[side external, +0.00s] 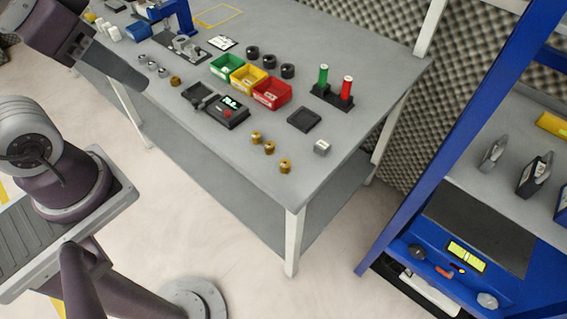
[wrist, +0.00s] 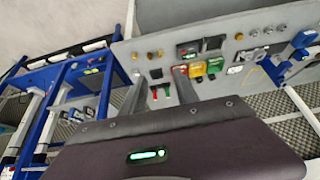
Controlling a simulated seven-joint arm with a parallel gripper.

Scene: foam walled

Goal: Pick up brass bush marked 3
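Three brass bushes stand in a row near the front of the grey bench in the side external view: one (side external: 256,137), a second (side external: 269,148) and a third (side external: 285,166) nearest the front edge. A fourth brass-coloured piece (side external: 175,81) stands further left, by several silver ones. Any numbers are too small to read, so I cannot tell which bush is marked 3. In the wrist view the row shows small, with one bush (wrist: 149,55) near the middle. My gripper (wrist: 159,73) has its fingers apart with nothing between them, well away from the bushes.
A blue-framed rack (side external: 420,140) stands right.

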